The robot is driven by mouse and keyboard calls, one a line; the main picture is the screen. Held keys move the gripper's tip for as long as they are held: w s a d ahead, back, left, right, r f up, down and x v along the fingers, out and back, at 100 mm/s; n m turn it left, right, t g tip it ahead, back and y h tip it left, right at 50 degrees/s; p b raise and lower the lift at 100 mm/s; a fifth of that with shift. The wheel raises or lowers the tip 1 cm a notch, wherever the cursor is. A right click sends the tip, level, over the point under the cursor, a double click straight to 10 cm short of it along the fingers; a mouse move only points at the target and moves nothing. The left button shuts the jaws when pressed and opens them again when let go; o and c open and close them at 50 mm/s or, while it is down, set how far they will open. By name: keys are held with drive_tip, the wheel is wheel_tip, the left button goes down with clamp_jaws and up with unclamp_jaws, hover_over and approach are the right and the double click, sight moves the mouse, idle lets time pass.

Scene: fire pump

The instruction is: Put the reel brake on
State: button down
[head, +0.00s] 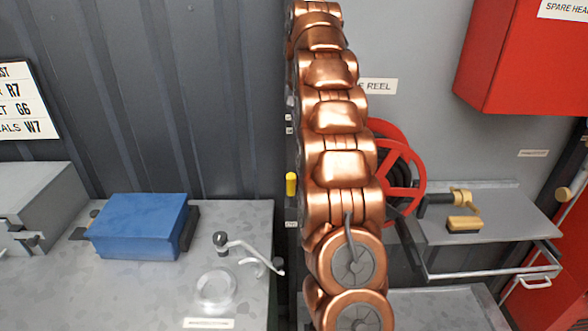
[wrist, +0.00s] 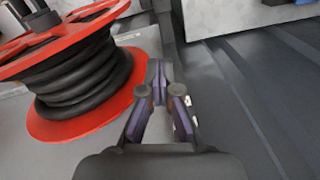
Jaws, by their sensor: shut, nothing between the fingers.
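The hose reel has red flanges and black hose wound on it. In the head view the reel (head: 403,168) is partly hidden behind my copper arm. In the wrist view the reel (wrist: 75,75) fills the upper left, tilted in the picture. My gripper (wrist: 160,90) is shut and empty, just right of the reel's rim, and no clear contact shows. My gripper is hidden behind the arm in the head view. A small yellow handle or knob (head: 291,185) stands just left of my arm; I cannot tell whether it is the reel brake. No part is clearly recognisable as the brake.
A grey bench at left holds a blue box (head: 138,226), a crank handle (head: 240,246) and a clear ring (head: 216,287). A grey shelf (head: 510,225) at right carries a brass-and-black nozzle (head: 450,198). A red cabinet (head: 525,55) hangs above it.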

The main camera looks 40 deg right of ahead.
drive_tip(key=shift+f, duration=0.15)
drive_tip(key=b, duration=0.9)
hover_over(291, 194)
drive_tip(key=w+d, duration=0.2)
wheel_tip(291, 194, down, 11)
drive_tip(key=shift+d, duration=0.2)
idle(0.3)
drive_tip(key=shift+s+a+b, duration=0.15)
drive_tip(key=shift+s+b, duration=0.05)
drive_tip(key=shift+b, duration=0.2)
